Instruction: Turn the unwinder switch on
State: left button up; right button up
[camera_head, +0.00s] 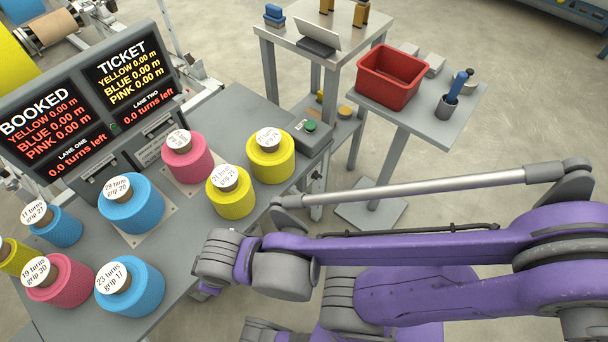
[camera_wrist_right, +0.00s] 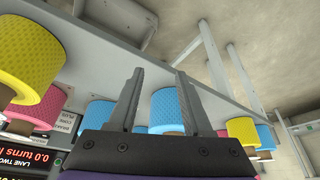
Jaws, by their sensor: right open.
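A grey box with a green button (camera_head: 309,127) sits at the far right corner of the grey bench (camera_head: 225,110) in the head view. It is the only switch-like thing I can make out, and I cannot tell whether it is the unwinder switch or whether it is on. My right arm comes in from the right, with its wrist over the bench's near edge. In the right wrist view my right gripper (camera_wrist_right: 160,72) is open and empty, with a blue roll (camera_wrist_right: 166,110) beyond its fingers. My left gripper is not in view.
Several labelled rolls stand on the bench, including a pink roll (camera_head: 188,160) and a yellow roll (camera_head: 271,160) near the button box. A display board (camera_head: 85,90) stands behind them. A red bin (camera_head: 390,80) is on a side table to the right.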

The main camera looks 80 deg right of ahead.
aim_at(315, 175)
jog(key=z, duration=2.75)
